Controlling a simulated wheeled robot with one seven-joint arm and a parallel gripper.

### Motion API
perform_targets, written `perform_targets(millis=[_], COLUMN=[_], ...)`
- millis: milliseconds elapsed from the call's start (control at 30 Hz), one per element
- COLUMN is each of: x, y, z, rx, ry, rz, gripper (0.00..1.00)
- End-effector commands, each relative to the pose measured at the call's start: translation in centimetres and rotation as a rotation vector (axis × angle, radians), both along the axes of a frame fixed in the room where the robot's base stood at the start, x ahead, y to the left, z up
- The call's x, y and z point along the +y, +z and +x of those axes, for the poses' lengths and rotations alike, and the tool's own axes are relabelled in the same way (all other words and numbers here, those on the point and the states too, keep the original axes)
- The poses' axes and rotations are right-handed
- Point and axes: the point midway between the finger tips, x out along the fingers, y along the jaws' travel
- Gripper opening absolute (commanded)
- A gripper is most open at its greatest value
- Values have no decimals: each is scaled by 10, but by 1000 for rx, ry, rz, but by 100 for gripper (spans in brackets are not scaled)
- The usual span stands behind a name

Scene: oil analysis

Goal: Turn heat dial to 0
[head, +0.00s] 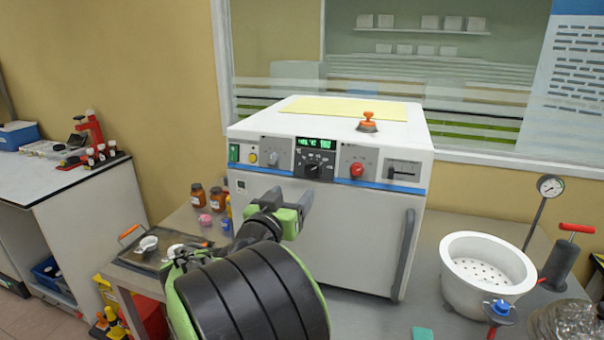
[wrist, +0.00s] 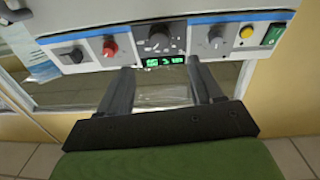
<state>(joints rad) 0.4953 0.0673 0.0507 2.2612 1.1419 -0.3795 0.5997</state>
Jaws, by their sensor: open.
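A white oven-like machine (head: 330,235) stands on the bench with a control panel along its upper front. A black dial (head: 312,170) sits at the panel's middle below a green-lit display (head: 315,143). A grey knob (head: 271,158) is to its left and a red knob (head: 357,169) to its right. The labels are too small to tell which is the heat dial. My gripper (head: 289,198) is open and empty, below and left of the black dial. In the upside-down wrist view, the display shows between my fingertips (wrist: 161,66), with the black dial (wrist: 158,38) beyond them.
An orange-topped item (head: 368,122) and a yellow sheet lie on the machine's top. A door handle (head: 403,254) runs down its right front. A white perforated pot (head: 485,270) stands right. Brown bottles (head: 217,199) and a dark tray (head: 160,257) are on the left.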

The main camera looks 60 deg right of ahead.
Motion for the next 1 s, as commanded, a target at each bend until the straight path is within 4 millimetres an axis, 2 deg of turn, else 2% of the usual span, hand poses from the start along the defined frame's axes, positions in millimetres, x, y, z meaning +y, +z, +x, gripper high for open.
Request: perform_targets(millis=[33, 200, 433, 567, 800, 1000], x=[-14, -57, -102, -112, -112, -112], y=[4, 4, 3, 2, 1, 1], z=[-2, 4, 11, 13, 13, 13], rx=[2, 1, 0, 0, 1, 0], ry=[-10, -8, -3, -1, 1, 1], rz=[0, 1, 1, 1, 0, 1], gripper=[66, 66, 66, 66, 66, 35])
